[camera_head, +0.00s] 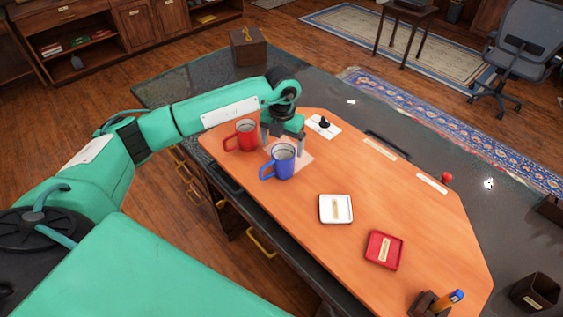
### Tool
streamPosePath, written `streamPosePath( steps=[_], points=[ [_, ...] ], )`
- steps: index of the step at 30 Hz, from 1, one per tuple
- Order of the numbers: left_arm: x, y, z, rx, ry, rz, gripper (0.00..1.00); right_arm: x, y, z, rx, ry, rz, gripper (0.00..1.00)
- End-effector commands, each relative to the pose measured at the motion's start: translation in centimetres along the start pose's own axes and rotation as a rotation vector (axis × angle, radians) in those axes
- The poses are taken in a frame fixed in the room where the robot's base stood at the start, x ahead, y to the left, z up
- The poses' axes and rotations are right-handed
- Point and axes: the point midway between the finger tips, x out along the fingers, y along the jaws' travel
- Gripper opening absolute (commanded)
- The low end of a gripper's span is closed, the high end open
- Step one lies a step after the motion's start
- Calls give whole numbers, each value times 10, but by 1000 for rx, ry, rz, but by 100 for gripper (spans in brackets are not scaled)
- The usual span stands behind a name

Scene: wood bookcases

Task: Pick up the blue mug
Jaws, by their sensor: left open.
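The blue mug (281,163) stands upright on a pale square mat (301,158) on the orange wooden board. Its handle points to the left. My left gripper (283,147) comes down from above, just behind the mug, with its fingers spread open. One finger shows to the right of the mug and the other to its left; the mug partly hides them. I cannot tell whether a finger touches the mug. My right gripper is not in view.
A red mug (247,134) stands close to the left of the gripper. A white tray (336,209) and a red tray (384,250) lie nearer on the board (300,225). A black knob on a white card (323,126) is behind, and a red ball (447,177) lies right.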

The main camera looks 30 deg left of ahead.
Motion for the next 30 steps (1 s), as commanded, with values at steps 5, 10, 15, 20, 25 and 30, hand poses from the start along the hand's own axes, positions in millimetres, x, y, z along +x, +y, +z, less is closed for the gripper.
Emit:
streamPosePath(
  steps=[5, 10, 15, 20, 25, 30],
  points=[
    [15, 0, 0, -1, 5, 1, 89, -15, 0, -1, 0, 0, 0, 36],
    [39, 0, 1, 0, 5, 0, 89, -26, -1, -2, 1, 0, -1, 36],
    [51, 0, 2, 0, 1, 0, 89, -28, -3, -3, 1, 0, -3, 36],
    [52, 0, 2, 0, 0, 0, 89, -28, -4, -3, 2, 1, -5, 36],
    [52, 0, 2, 0, 0, 0, 62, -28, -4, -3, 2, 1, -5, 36],
    [51, 0, 2, 0, 0, 0, 33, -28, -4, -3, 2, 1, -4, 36]
  ],
)
